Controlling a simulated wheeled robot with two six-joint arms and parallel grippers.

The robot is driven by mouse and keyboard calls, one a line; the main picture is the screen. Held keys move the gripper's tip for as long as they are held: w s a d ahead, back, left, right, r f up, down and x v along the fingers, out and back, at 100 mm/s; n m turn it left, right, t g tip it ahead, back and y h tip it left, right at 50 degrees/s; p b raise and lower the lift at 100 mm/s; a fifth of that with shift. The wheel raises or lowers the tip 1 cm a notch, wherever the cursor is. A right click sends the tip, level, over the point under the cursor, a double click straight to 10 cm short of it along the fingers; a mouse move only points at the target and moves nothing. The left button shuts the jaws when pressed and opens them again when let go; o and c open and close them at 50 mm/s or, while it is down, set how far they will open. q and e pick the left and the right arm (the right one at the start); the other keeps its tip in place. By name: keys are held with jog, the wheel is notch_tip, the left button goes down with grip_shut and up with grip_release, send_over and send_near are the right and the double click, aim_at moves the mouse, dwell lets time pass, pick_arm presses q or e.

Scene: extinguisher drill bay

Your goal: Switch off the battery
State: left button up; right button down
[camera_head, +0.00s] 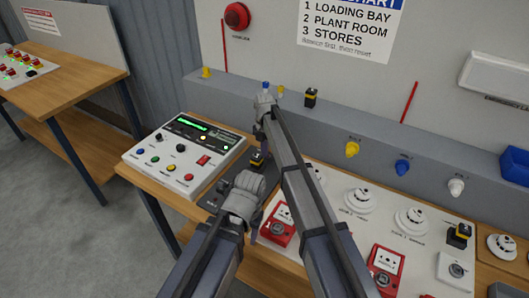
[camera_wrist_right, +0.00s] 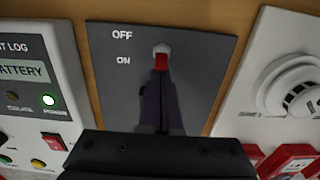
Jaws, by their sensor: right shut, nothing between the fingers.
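The battery switch panel (camera_wrist_right: 205,75) is a dark grey plate marked OFF above ON in the right wrist view. Its switch lever (camera_wrist_right: 161,62), red with a pale tip, stands near the two words. I cannot tell which position it is in. My right gripper (camera_head: 257,162) points down over the panel in the head view. In the wrist view its dark fingers (camera_wrist_right: 158,95) are shut and empty, just below the lever in the picture. I cannot tell whether they touch it.
A white console (camera_head: 185,155) with coloured buttons and a lit green light stands left of the panel. A white board (camera_head: 335,215) with detectors and red call points lies to the right. A grey ledge (camera_head: 230,98) runs behind the bench.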

pick_arm(q)
jog(key=shift+r, duration=0.15)
pick_arm(e)
jog(key=shift+w+d+r, duration=0.15)
jog(key=shift+w+d, duration=0.05)
jog(key=shift+w, duration=0.1)
pick_arm(q)
jog(key=shift+r, duration=0.1)
pick_arm(e)
jog(key=shift+w+d+r, duration=0.1)
jog(key=shift+w+d, duration=0.1)
jog(key=shift+w, duration=0.2)
pick_arm(q)
jog(key=shift+r+p, duration=0.15)
jog(key=shift+p, duration=0.2)
pick_arm(e)
jog(key=shift+s+r, duration=0.1)
pick_arm(q)
jog(key=shift+r+p, duration=0.65)
jog(key=shift+p, duration=0.05)
pick_arm(e)
jog(key=shift+r, duration=0.7)
